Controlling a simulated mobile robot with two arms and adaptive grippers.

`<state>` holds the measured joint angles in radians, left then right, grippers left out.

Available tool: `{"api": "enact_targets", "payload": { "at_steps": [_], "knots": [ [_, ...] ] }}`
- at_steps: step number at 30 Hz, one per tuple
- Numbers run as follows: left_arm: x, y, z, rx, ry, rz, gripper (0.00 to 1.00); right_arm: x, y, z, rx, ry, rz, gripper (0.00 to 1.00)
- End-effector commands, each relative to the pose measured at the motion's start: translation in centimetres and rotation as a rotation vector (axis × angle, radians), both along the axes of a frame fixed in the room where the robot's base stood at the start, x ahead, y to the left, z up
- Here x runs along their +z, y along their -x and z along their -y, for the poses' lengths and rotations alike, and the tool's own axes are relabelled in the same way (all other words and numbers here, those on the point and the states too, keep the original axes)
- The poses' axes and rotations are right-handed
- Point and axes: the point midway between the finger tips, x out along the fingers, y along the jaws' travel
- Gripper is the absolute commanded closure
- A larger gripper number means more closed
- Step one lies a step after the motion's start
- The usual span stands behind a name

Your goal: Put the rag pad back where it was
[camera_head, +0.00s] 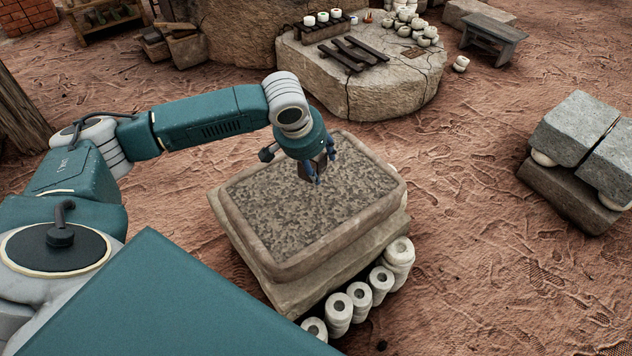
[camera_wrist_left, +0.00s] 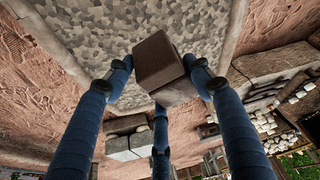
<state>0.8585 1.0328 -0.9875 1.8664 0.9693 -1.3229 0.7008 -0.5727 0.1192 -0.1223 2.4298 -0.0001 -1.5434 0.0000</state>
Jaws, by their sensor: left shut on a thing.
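My left gripper (camera_head: 321,170) hangs over the stone tray (camera_head: 235,225), which has a speckled grey-brown bed inside a raised rim. Its blue fingers are shut on a small brown block-shaped thing, which I take for the rag pad (camera_head: 305,171). In the left wrist view the rag pad (camera_wrist_left: 157,60) sits between the fingertips of the left gripper (camera_wrist_left: 162,80), with the speckled bed behind it. I cannot tell whether the pad touches the bed. My right gripper is not in view.
The tray stands on a stone slab with several pale hollow cylinders (camera_head: 360,294) along its near right side. A round stone platform (camera_head: 390,92) with dark bars and small pots stands behind. Grey blocks (camera_head: 575,128) stand at the right. The sandy ground between is clear.

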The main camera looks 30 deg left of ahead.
Motion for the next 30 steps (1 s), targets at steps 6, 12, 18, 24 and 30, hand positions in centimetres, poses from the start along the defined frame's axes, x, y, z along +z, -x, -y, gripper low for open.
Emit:
{"api": "enact_targets", "payload": {
  "at_steps": [6,12,18,24,30],
  "knots": [
    [-1.8,0.0,0.0,0.000,0.000,0.000,0.76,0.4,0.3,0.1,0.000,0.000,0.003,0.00],
    [-4.6,0.1,0.0,0.000,0.000,-0.003,0.76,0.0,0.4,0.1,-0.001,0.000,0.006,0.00],
    [-5.8,0.0,0.0,-0.001,0.000,0.002,0.76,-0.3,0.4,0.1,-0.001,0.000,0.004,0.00],
    [-5.8,0.0,0.0,-0.001,0.001,0.001,0.76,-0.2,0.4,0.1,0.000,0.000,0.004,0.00],
    [-6.1,0.0,0.0,-0.001,0.000,0.000,0.29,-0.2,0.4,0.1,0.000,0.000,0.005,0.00]
  ]
}}
